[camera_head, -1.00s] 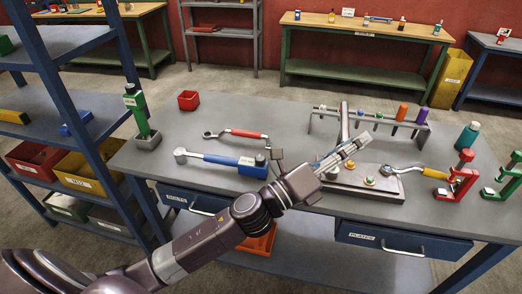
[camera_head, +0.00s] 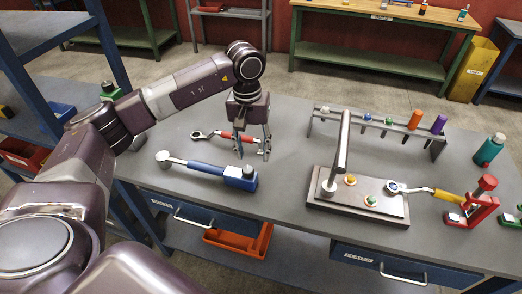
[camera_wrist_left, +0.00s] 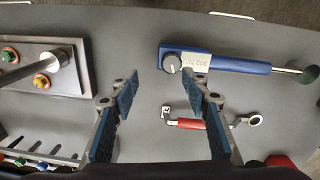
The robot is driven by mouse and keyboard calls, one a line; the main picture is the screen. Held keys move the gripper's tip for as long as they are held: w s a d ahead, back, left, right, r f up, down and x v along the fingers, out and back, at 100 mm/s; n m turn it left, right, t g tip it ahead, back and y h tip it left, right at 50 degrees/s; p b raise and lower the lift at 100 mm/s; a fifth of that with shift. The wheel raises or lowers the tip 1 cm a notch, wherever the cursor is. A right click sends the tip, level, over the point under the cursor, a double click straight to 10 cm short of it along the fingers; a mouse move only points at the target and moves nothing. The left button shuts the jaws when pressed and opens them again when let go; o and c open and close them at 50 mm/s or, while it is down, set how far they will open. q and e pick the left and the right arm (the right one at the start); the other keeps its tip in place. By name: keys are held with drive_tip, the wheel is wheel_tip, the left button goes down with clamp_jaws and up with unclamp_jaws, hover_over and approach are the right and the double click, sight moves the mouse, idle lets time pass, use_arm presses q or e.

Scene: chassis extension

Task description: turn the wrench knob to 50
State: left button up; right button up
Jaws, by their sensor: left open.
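The blue torque wrench (camera_head: 208,170) lies on the grey table, its round metal head at the left and its blue body to the right. My left gripper (camera_head: 253,152) points down, open and empty, above the table just behind the knob end. In the left wrist view the open fingers (camera_wrist_left: 160,80) have the knob just ahead of their right tip, apart from it. My right gripper is out of view.
A red-handled wrench (camera_head: 226,136) lies behind, partly hidden by my left gripper. A plate with bolts and a post (camera_head: 325,205) stands to the right, with a yellow-handled wrench (camera_head: 445,196). A tool rack (camera_head: 375,122) and red clamp (camera_head: 480,207) are farther right.

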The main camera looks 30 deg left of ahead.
sight(248, 168)
use_arm(q)
drive_tip(key=shift+w+a, duration=0.3)
drive_tip(key=shift+a, duration=0.45)
drive_tip(key=shift+s+a+f, duration=0.15)
drive_tip(key=shift+s, duration=0.05)
drive_tip(key=shift+s+f+p, duration=0.8)
drive_tip(key=shift+f, duration=0.2)
wheel_tip(248, 168, down, 3)
drive_tip(key=shift+r+p, duration=0.2)
drive_tip(key=shift+p, duration=0.2)
drive_tip(key=shift+w+f, duration=0.35)
drive_tip(key=shift+f, duration=0.5)
drive_tip(key=shift+s, duration=0.1)
drive_tip(key=c, duration=0.9)
drive_tip(key=shift+c, duration=1.3)
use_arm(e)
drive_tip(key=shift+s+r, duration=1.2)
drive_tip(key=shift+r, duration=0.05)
